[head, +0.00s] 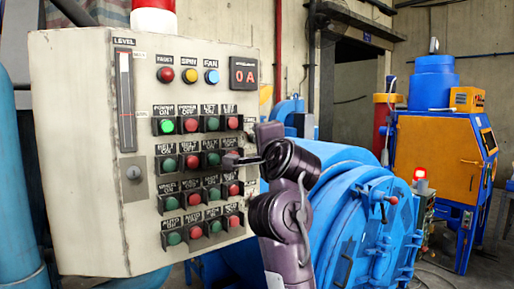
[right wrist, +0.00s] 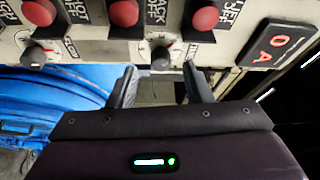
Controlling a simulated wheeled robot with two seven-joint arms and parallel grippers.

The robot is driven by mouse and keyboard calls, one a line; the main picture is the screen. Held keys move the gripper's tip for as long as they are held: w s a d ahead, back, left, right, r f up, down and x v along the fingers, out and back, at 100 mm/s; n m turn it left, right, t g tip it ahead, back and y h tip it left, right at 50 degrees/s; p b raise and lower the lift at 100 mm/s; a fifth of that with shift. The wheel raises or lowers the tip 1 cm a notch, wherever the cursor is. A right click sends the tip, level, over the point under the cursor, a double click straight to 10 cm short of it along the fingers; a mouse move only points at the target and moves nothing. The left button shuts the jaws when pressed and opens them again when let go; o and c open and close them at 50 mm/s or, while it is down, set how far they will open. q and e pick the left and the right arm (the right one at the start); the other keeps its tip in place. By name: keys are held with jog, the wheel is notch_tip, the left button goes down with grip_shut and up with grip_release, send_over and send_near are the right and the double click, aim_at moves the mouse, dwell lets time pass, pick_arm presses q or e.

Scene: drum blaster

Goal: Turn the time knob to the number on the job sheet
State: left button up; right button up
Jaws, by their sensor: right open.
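The grey control panel (head: 85,130) carries rows of green and red buttons. In the right wrist view, two small dial knobs with red marks sit along the panel edge: a left knob (right wrist: 35,57) and a middle knob (right wrist: 163,56). Their labels are too small or turned to read, so I cannot tell which is the time knob. My right gripper (right wrist: 160,70) is open; its two fingers point toward the middle knob, one to each side of it in the picture. Contact cannot be told. In the head view the right gripper (head: 238,159) is at the panel's right side. No job sheet is recognisable.
Red buttons (right wrist: 124,13) stick out close above the knobs in the right wrist view. A digital display (head: 244,76) reads 0 A. A blue drum machine (head: 345,225) stands right of the panel, behind my right arm. A blue and orange machine (head: 435,150) stands farther back.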

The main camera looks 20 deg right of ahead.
jog(key=s+b, duration=0.1)
jog(key=s, duration=0.3)
jog(key=shift+s+f, duration=0.15)
